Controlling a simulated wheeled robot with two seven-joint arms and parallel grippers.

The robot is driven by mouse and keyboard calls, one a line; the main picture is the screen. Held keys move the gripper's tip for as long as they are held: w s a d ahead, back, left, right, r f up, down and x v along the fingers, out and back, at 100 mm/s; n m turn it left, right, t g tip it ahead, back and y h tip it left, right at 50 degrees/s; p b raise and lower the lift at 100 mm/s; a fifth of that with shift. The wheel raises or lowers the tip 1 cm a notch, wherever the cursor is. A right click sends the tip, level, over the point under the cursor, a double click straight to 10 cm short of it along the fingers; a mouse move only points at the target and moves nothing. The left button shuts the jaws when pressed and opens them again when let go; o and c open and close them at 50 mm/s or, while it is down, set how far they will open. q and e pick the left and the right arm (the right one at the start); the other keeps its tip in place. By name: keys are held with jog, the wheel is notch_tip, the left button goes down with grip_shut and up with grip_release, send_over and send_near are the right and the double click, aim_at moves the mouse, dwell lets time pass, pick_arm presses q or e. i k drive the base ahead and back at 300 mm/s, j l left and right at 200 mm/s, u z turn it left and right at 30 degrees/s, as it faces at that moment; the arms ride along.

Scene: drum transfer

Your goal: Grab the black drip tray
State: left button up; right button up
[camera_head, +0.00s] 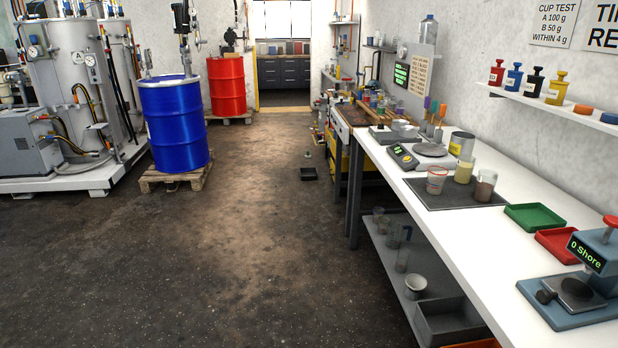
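A small black tray (309,174) lies flat on the floor in the middle distance, a little left of the workbench legs. It looks shallow and empty, though it is small in the view. A small dark object with a light part (307,152) stands just behind it. Neither of my grippers is in view, so nothing shows near the tray.
A blue drum (174,125) stands on a wooden pallet (176,176) at left, a red drum (227,86) farther back. A long white bench (478,240) with cups, scale and green and red trays fills the right. The floor (230,240) between is clear.

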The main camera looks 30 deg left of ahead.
aim_at(307, 173)
jog(key=i+j+u, duration=0.35)
jog(key=i+j, duration=0.15)
jog(key=i, duration=0.25)
jog(key=i+j+u, duration=0.35)
jog(key=i, duration=0.45)
jog(key=i+u, duration=0.35)
jog(key=i, duration=4.75)
jog(key=l+z, duration=0.05)
jog(key=l, duration=0.05)
